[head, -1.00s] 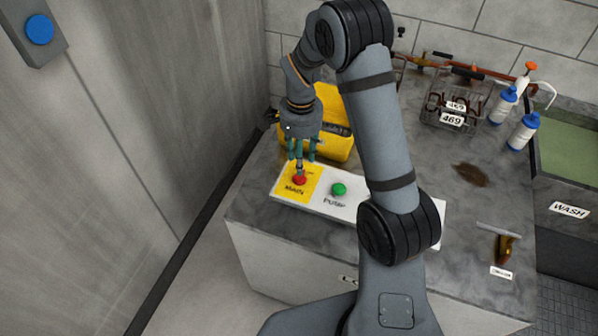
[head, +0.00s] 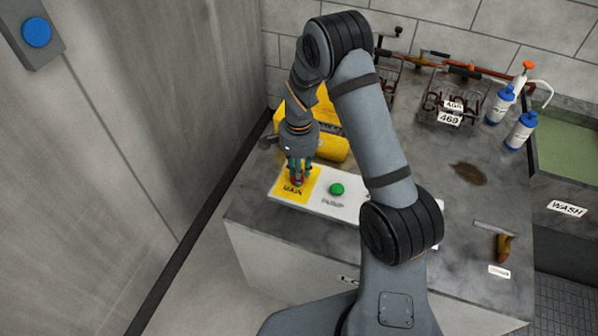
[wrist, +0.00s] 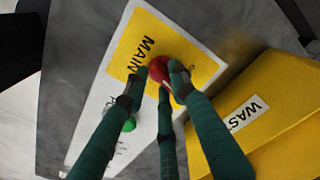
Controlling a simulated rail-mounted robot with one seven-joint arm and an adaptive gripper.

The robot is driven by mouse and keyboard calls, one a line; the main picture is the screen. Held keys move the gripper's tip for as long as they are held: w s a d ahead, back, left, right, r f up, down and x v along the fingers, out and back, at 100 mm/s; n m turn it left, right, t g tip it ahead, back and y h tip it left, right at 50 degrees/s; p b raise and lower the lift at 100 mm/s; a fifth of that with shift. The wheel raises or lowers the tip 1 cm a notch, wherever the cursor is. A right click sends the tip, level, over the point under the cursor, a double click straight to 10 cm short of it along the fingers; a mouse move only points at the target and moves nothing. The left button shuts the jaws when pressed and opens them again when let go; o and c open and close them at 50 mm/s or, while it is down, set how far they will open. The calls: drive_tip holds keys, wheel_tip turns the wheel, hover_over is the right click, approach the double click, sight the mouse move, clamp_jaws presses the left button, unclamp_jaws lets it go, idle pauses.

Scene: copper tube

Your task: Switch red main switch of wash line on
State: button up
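The red main switch (wrist: 158,68) is a round red knob on the yellow part of the panel, marked MAIN (wrist: 141,54). In the head view the red switch (head: 297,182) shows only partly, between my fingertips. My gripper (head: 297,177) points down over it with its green fingers drawn together at the tips. In the wrist view my gripper (wrist: 160,80) has fingertips on both sides of the knob and a third finger below it. They look closed on it, though the exact contact is partly hidden.
A green button (head: 337,189), labelled PUMP, sits just right on the white panel (head: 345,208). A yellow container (head: 322,148) stands close behind my gripper. Wire baskets (head: 450,105) and bottles (head: 521,131) stand farther right. A blue button (head: 37,32) is on the left wall.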

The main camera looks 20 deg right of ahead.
clamp_jaws()
drive_tip(key=shift+f+m+b, duration=0.35)
drive_tip(key=shift+m+b, duration=0.35)
drive_tip(key=shift+b, duration=0.5)
drive_tip(key=shift+r+m+b, duration=0.1)
drive_tip(key=shift+m+b, duration=0.7)
drive_tip(key=shift+b, duration=0.15)
drive_tip(key=shift+r, duration=0.25)
drive_tip(key=shift+m, duration=0.3)
drive_tip(key=shift+o, duration=2)
unclamp_jaws()
